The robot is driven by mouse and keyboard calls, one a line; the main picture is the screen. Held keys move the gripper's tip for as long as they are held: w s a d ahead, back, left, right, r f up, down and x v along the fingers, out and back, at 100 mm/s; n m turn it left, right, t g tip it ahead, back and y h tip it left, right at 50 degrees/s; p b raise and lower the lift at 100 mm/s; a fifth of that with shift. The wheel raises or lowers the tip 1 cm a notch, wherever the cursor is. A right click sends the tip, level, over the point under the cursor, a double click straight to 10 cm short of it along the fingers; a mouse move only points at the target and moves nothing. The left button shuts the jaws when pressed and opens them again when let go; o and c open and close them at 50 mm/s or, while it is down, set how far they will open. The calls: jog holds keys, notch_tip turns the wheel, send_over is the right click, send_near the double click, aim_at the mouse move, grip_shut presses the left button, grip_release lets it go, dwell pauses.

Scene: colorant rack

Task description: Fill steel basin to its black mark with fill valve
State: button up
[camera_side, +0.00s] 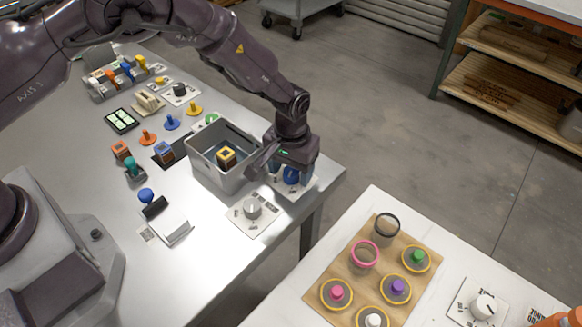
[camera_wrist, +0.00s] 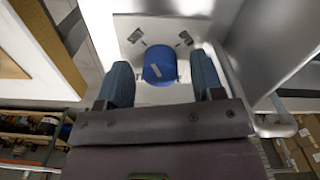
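The steel basin (camera_side: 203,168) is an open grey box near the table's right edge. A yellow-and-dark block (camera_side: 226,156) sits inside it. I cannot make out a black mark or a water level. The blue knob, apparently the fill valve (camera_wrist: 160,66), is on a white plate (camera_wrist: 128,28) beside the basin; in the side view the blue knob (camera_side: 291,176) is partly hidden under my gripper. My gripper (camera_wrist: 162,72) is open, with one finger on each side of the knob. Gaps show between both fingers and the knob.
A grey dial (camera_side: 252,208) on a white plate stands in front of the basin. Several colored knobs, blocks and a bottle rack (camera_side: 118,75) fill the table's left and back. A second table (camera_side: 372,212) with colored pots is at the right.

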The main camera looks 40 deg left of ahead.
aim_at(291, 171)
jog(key=shift+r, duration=0.15)
notch_tip(291, 171, up, 13)
dwell(0.5)
dwell(6.8)
